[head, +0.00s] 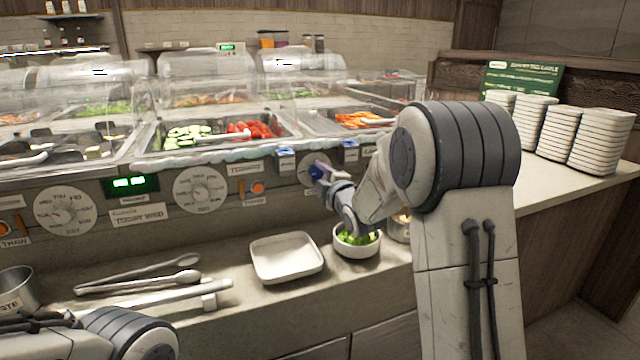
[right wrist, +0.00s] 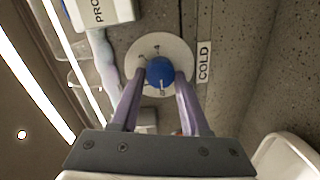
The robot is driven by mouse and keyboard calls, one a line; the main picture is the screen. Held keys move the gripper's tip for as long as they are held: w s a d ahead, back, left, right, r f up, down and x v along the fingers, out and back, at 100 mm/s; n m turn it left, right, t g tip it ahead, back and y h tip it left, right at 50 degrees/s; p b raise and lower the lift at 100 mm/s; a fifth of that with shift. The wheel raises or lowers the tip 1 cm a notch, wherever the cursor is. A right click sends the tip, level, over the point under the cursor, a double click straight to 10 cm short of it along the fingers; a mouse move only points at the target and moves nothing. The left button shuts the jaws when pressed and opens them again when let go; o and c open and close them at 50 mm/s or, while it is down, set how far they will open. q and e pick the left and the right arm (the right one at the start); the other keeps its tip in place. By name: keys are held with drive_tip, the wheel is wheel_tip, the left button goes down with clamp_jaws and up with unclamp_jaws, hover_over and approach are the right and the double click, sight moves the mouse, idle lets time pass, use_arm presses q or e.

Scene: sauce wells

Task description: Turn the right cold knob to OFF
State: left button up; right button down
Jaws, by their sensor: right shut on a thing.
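The blue cold knob (right wrist: 160,71) sits on a round pale dial plate (right wrist: 152,46) beside a label reading COLD (right wrist: 204,62). A small pale mark shows on the knob's lower part in the right wrist view; the OFF marking cannot be read. In the head view the knob (head: 316,172) is on the counter's front panel, partly covered by my gripper. My right gripper (right wrist: 160,78) is shut on the knob, one finger on each side. My left arm shows at the bottom left of the head view, but its gripper is not in view.
Below the panel, a ledge holds a square white dish (head: 287,258), a white bowl of greens (head: 357,244), tongs (head: 140,275) and a metal cup (head: 16,290). Large dials (head: 201,190) sit left of the knob. Stacked plates (head: 600,142) stand at right.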

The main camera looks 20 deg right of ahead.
idle(0.3)
drive_tip(key=shift+c, duration=1.9)
unclamp_jaws()
drive_tip(key=shift+s, duration=0.15)
drive_tip(key=s, duration=1)
drive_tip(key=shift+d+r+b, duration=0.15)
drive_tip(key=shift+r+b, duration=0.1)
drive_tip(key=shift+b, duration=0.05)
drive_tip(key=shift+s, duration=0.15)
